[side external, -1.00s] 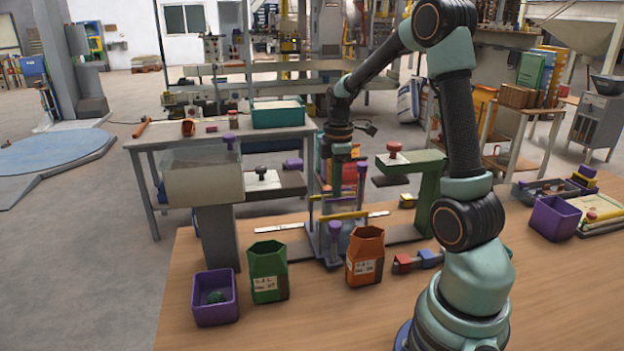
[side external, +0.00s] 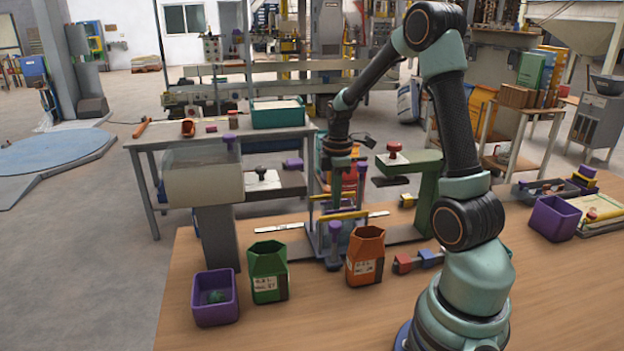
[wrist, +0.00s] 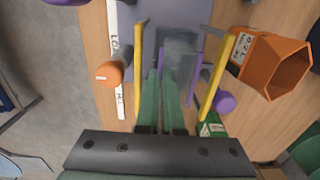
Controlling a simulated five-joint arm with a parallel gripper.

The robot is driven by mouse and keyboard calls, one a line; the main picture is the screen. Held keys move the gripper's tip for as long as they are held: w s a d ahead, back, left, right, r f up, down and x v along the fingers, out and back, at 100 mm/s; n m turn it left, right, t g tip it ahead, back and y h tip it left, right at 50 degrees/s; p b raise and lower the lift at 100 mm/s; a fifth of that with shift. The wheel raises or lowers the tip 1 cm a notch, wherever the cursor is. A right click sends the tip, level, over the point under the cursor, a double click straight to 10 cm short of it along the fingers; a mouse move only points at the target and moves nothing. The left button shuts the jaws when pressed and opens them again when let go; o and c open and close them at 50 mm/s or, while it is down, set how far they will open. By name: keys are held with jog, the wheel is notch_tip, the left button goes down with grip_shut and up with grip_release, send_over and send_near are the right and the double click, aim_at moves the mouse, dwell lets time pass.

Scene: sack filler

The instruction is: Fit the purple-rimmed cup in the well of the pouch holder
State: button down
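The pouch holder (side external: 332,258) stands mid-bench, a grey frame with yellow bars and purple-knobbed posts. It also shows in the wrist view (wrist: 212,75), with a translucent grey body between its bars. My gripper (side external: 334,208) points down over the holder, its fingers among the bars and posts. In the wrist view the long green fingers (wrist: 160,74) run close together, with a narrow gap at the tips. Thin purple edges show beside them; I cannot tell whether these belong to the cup or the holder. I cannot make out a separate purple-rimmed cup, and the well is hidden.
A green container (side external: 267,272) and an orange container (side external: 366,256) stand in front of the holder. A purple bin (side external: 215,300) is front left, another (side external: 556,218) at the right. A green bracket (side external: 425,195) and a grey hopper (side external: 203,180) flank the holder.

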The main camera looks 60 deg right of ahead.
jog(key=c, duration=1)
grip_release()
notch_tip(320, 180, up, 11)
jog(key=s+a+r+m+t, duration=0.1)
jog(key=a+m+t, duration=0.1)
jog(key=a, duration=0.5)
jog(key=s+a+r+m+t, duration=0.1)
jog(key=s+a+m, duration=0.1)
jog(key=a+m, duration=0.2)
jog(key=s+a+r+m+t, duration=0.1)
jog(key=a+m+t, duration=0.1)
jog(key=a, duration=0.9)
jog(key=shift+s+r+m+t, duration=0.15)
jog(key=shift+s+m+t, duration=0.2)
jog(key=shift+m, duration=0.15)
